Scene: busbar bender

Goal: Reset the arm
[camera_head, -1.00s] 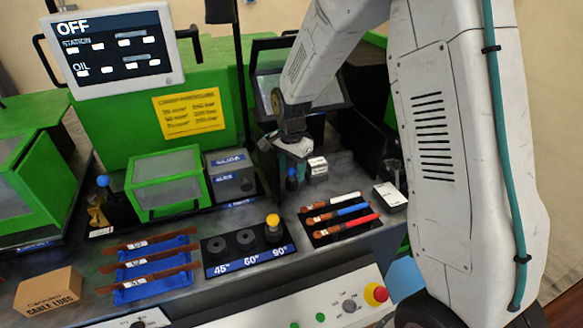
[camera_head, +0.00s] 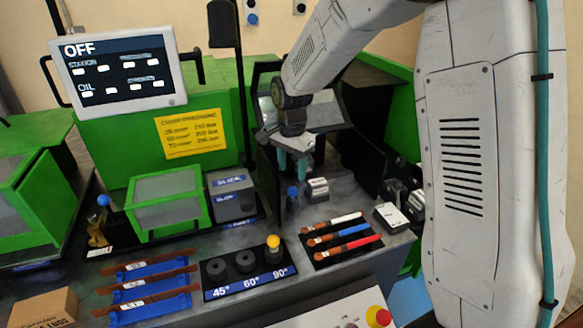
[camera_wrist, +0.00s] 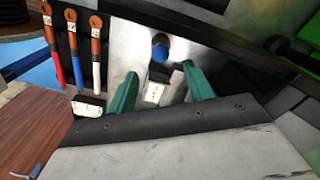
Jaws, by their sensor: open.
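My gripper (camera_head: 292,165) hangs over the machine's grey work surface, with its teal fingers pointing down. In the wrist view, the two teal fingers (camera_wrist: 160,93) are spread apart with nothing between them. Beyond them are a blue-topped knob (camera_wrist: 161,46) and a small white-labelled block (camera_wrist: 154,94). In the head view, the blue-topped knob (camera_head: 292,192) and the labelled block (camera_head: 317,188) stand just below the gripper. I cannot tell the exact gap between the fingers and the block.
A tray with white, blue and red handled tools (camera_head: 342,240) lies in front. A die rack (camera_head: 245,272) marked 45, 60 and 90 and a blue busbar holder (camera_head: 150,285) are to the left. The monitor (camera_head: 118,68) reads OFF. A cardboard box (camera_head: 44,308) sits front left.

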